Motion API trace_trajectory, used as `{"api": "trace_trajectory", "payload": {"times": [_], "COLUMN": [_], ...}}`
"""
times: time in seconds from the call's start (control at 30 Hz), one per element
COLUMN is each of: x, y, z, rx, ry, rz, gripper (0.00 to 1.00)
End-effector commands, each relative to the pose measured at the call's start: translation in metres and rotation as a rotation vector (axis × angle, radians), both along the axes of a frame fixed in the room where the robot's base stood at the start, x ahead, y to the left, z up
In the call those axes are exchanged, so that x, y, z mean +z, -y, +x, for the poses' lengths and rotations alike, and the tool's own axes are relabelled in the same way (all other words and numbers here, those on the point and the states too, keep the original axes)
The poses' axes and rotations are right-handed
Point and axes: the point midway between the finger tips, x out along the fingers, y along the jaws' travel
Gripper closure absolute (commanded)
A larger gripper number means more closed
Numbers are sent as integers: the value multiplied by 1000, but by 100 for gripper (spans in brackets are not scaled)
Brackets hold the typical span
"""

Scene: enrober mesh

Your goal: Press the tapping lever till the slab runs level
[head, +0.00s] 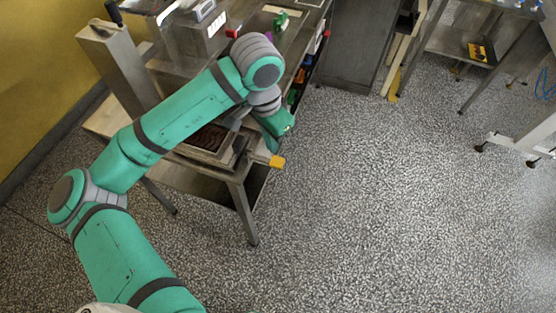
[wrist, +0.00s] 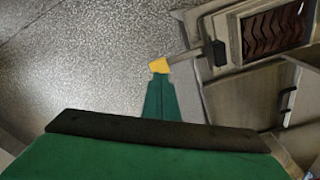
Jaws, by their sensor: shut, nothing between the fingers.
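The tapping lever's yellow end (head: 277,162) sticks out at the front right of the steel machine in the head view. In the wrist view the yellow end (wrist: 160,66) sits on a grey bar running right to a black block beside the slab frame. The brown slab (head: 207,138) is partly hidden by my arm in the head view; the wrist view shows the slab (wrist: 272,30) with a ridged, wavy surface. My gripper (wrist: 160,75) is shut and empty, its green fingertips right at the lever's yellow end. I cannot tell whether they touch.
A steel bench (head: 236,187) carries the frame, with an open lower shelf. Small coloured items line the machine's right edge. A grey cabinet (head: 355,45) stands behind to the right. The speckled floor (head: 390,200) is clear to the right and front.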

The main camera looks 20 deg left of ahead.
Motion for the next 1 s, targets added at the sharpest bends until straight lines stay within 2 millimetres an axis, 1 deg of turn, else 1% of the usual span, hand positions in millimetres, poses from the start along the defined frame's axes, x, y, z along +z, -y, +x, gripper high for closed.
{"api": "trace_trajectory", "payload": {"times": [0.17,0.27,0.7,0.83,1.0], "x": [-2,-7,-55,-64,-69], "y": [0,1,4,4,4], "z": [0,1,5,6,6], "rx": [0,0,1,0,0], "ry": [1,1,0,1,1], "rz": [-1,-2,-2,-2,-2], "gripper": [100,100,100,100,100]}}
